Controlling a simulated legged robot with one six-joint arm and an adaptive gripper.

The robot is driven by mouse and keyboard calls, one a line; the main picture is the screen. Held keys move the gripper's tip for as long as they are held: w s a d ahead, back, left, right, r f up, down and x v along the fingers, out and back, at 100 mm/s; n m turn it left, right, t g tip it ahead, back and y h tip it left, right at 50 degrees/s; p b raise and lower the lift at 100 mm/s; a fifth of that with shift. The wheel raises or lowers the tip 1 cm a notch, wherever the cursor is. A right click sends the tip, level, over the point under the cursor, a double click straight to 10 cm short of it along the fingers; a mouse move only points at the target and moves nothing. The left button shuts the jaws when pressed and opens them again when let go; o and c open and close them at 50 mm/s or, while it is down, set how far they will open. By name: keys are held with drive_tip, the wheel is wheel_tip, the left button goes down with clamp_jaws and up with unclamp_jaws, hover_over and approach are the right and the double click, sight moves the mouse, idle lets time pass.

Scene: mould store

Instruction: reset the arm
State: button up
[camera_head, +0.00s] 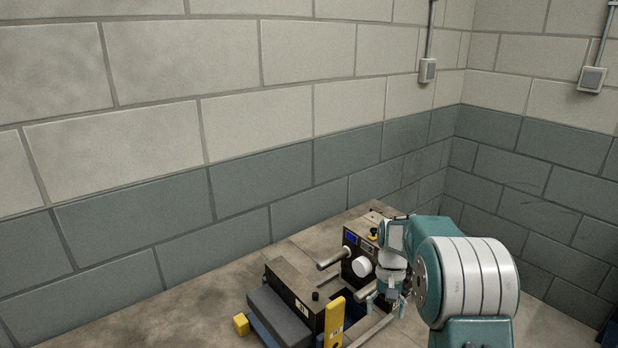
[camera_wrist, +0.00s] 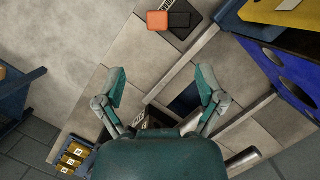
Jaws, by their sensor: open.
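My gripper (camera_head: 386,298) hangs from my teal and white arm at the lower right of the head view, close in front of a dark machine (camera_head: 308,285) with metal bars. In the wrist view my gripper (camera_wrist: 161,84) has its two teal fingers spread wide. The fingertips look clear of every object. In the head view my arm hides part of the machine's right side.
The machine carries a white round part (camera_head: 362,266) and a yellow plate (camera_head: 334,321). Block walls stand behind and right. The wrist view shows an orange square (camera_wrist: 157,20), a blue structure (camera_wrist: 285,60) at upper right and a bin of yellow items (camera_wrist: 74,157) at lower left.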

drive_tip(key=s+a+r+n+t, duration=0.1)
drive_tip(key=s+a+r+t, duration=0.25)
drive_tip(key=s+r, duration=0.95)
drive_tip(key=s+a+r+t, duration=0.1)
drive_tip(key=s+r+t, duration=0.1)
drive_tip(key=s, duration=0.5)
drive_tip(key=s+a+r+n+t, duration=0.1)
drive_tip(key=s+r+t, duration=0.2)
drive_tip(key=s, duration=0.5)
drive_tip(key=shift+s+t+h, duration=0.15)
drive_tip(key=shift+t+h, duration=0.2)
drive_tip(key=shift+h, duration=0.05)
drive_tip(key=shift+r, duration=0.1)
